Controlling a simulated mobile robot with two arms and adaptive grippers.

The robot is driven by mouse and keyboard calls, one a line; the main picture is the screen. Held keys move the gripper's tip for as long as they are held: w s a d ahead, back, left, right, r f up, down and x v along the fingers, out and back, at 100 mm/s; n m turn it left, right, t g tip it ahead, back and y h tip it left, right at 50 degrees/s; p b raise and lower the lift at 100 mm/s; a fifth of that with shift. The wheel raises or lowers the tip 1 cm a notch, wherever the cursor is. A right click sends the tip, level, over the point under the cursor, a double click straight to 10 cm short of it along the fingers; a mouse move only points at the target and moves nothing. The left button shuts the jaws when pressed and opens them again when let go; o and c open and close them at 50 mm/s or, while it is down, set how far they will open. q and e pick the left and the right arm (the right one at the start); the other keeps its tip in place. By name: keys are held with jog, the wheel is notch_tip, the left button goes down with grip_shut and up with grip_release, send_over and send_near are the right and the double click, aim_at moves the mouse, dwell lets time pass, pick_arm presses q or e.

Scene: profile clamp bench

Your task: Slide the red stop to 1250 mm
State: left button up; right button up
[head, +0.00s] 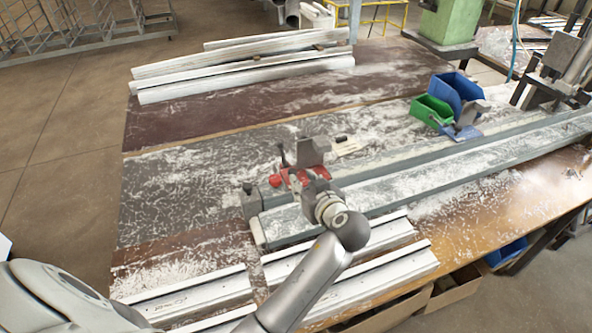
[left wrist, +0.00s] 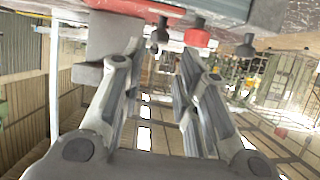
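The red stop (head: 312,175) sits near the left end of the long grey rail (head: 440,165), with a grey block (head: 313,150) standing on it and a red knob (head: 275,181) at its left. In the left wrist view, a red rounded part (left wrist: 197,38) and dark levers show just beyond the fingers. My left gripper (left wrist: 160,62) is open with nothing between its fingers, close to the stop. In the head view my wrist hides its fingers and part of the stop. Contact cannot be told. No scale is readable. My right gripper is not in view.
White profiles (head: 245,65) lie at the back of the table, and more (head: 350,285) lie along the front edge. Blue (head: 460,92) and green (head: 430,110) bins stand behind the rail, with a machine (head: 562,65) at the far right. The rail right of the stop looks clear.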

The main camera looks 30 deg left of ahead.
aim_at(294, 172)
pick_arm(q)
jog(key=p+x, duration=0.2)
jog(key=x, duration=0.6)
jog(key=shift+w+a, duration=0.15)
jog(key=shift+w, duration=0.15)
jog(key=shift+f, duration=0.1)
grip_shut()
